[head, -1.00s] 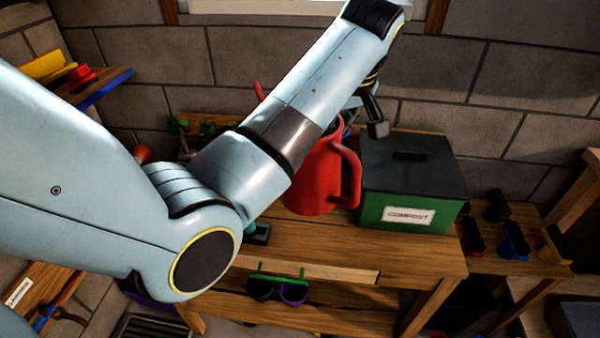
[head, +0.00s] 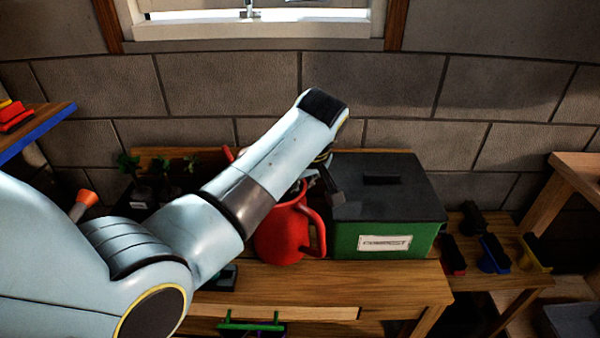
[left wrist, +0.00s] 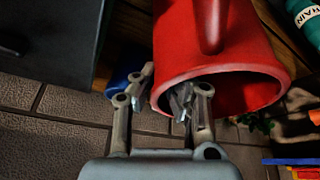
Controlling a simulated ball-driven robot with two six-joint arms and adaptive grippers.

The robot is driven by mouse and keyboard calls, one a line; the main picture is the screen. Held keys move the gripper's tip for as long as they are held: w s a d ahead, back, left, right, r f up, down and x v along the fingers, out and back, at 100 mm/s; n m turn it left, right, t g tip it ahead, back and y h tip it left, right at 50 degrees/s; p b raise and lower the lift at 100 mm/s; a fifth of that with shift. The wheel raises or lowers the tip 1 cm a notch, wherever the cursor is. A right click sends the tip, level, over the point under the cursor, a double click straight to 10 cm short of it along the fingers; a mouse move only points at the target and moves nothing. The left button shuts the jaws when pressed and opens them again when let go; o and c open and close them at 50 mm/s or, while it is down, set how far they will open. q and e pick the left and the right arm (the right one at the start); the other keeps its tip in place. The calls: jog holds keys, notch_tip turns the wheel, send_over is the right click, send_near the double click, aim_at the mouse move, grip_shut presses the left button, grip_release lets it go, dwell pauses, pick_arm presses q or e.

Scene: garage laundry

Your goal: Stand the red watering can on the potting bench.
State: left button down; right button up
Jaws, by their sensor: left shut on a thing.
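The red watering can (head: 278,236) is upright at the potting bench (head: 400,287), left of the compost box, its handle close to the box. I cannot tell whether its base touches the bench top. My left gripper (head: 318,184) is at the can's top, partly hidden behind my own forearm. In the left wrist view the gripper (left wrist: 162,102) is shut on the rim of the can (left wrist: 215,40), with one finger inside the mouth. My right gripper is in neither view.
A green compost box (head: 388,240) with a black lid stands right of the can. Potted seedlings (head: 150,185) stand at the back left of the bench. Several coloured clips or brushes (head: 492,252) lie on a lower shelf at the right. The bench front right is clear.

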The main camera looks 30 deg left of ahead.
pick_arm(q)
jog(key=shift+f, duration=1.05)
jog(key=c, duration=1.7)
grip_release()
jog(key=shift+s+f, duration=0.1)
jog(key=shift+c, duration=0.2)
jog(key=shift+o, duration=1.4)
jog(key=shift+d, duration=0.1)
jog(key=v, duration=1.2)
